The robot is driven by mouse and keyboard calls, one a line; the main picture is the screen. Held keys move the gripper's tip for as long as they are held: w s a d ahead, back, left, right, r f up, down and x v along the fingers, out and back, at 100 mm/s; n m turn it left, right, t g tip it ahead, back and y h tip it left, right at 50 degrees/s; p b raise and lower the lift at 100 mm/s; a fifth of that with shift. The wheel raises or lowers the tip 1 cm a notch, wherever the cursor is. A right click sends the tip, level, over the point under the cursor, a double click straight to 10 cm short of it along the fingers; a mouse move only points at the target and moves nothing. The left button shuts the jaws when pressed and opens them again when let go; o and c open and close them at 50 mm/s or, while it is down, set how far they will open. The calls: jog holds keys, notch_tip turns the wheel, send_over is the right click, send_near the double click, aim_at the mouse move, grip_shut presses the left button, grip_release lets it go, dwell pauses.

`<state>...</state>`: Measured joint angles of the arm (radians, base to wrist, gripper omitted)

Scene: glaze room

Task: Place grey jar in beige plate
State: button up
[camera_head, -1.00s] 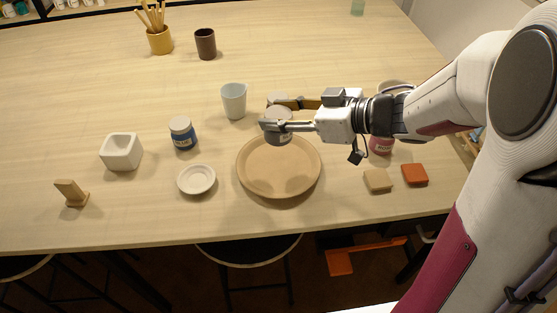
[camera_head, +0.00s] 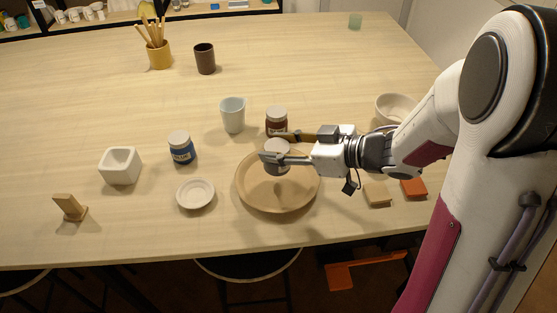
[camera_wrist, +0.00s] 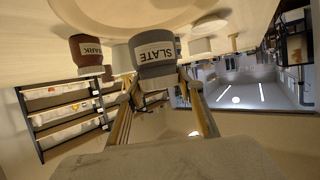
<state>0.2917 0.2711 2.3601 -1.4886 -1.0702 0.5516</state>
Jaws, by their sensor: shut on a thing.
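The grey jar (camera_head: 277,168) has a pale lid and is held upright between the fingers of my gripper (camera_head: 278,159). In the wrist view the grey jar (camera_wrist: 156,56) carries a label reading SLATE, and my gripper (camera_wrist: 165,88) is shut on it. The beige plate (camera_head: 262,203) is a wide round dish on the table. The jar is over the back part of the plate in the head view. Whether its base touches the plate cannot be told.
A jar with a brown-red body (camera_head: 276,122) stands just behind the plate. A pale cup (camera_head: 233,115), a blue jar (camera_head: 181,149) and a small white dish (camera_head: 195,193) stand to the left. Beige (camera_head: 377,195) and orange (camera_head: 413,187) blocks lie to the right.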

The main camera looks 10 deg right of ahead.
jog(key=shift+f, duration=0.3)
jog(key=shift+f, duration=1.95)
jog(key=shift+f, duration=0.2)
jog(key=o, duration=1.3)
jog(key=shift+r, duration=0.15)
jog(key=shift+d+r, duration=0.1)
jog(key=shift+v, duration=5.9)
